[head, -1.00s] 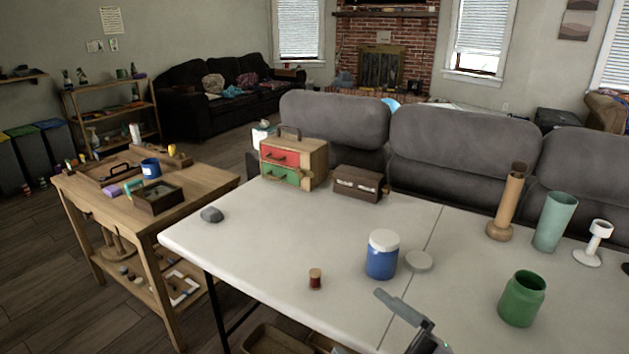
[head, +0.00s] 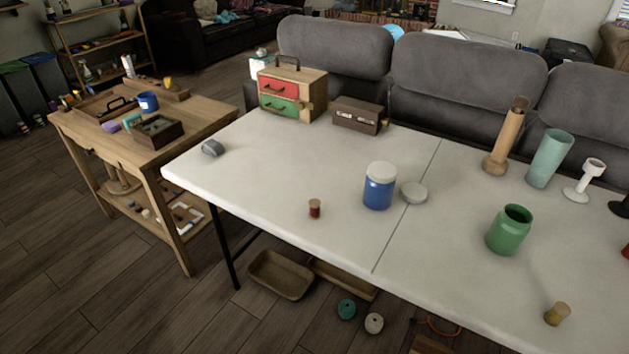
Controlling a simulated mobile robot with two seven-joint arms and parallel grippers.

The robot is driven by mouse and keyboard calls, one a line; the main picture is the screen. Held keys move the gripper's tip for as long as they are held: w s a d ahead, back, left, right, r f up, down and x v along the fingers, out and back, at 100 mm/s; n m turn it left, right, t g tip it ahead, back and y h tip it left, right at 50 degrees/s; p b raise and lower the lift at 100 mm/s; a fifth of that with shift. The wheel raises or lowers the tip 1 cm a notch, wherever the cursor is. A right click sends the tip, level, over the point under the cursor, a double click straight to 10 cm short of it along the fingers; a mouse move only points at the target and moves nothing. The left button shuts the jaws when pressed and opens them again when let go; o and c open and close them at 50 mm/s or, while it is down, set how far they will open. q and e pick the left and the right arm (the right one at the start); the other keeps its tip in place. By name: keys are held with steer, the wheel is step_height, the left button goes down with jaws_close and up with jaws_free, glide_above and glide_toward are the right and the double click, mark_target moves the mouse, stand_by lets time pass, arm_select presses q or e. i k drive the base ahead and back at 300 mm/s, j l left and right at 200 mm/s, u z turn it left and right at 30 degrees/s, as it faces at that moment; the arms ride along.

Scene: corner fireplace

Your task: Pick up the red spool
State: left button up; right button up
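The red spool (head: 315,209) stands upright on the white table (head: 270,190), near its front edge and left of the table's seam. It is small, with tan wooden ends and a dark red middle. Nothing touches it, and the white top around it is bare. Neither of my grippers shows in the head view now.
Behind the spool to the right are a blue jar with a white lid (head: 379,186) and a round white disc (head: 414,192). A green jar (head: 508,230) and a yellowish spool (head: 557,313) stand further right. Trays (head: 281,274) lie on the floor below.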

mark_target(314, 203)
steer(key=i+l+z, duration=0.1)
steer(key=z, duration=0.35)
steer(key=i+z, duration=0.45)
steer(key=k+j, duration=0.05)
steer(key=k, duration=0.1)
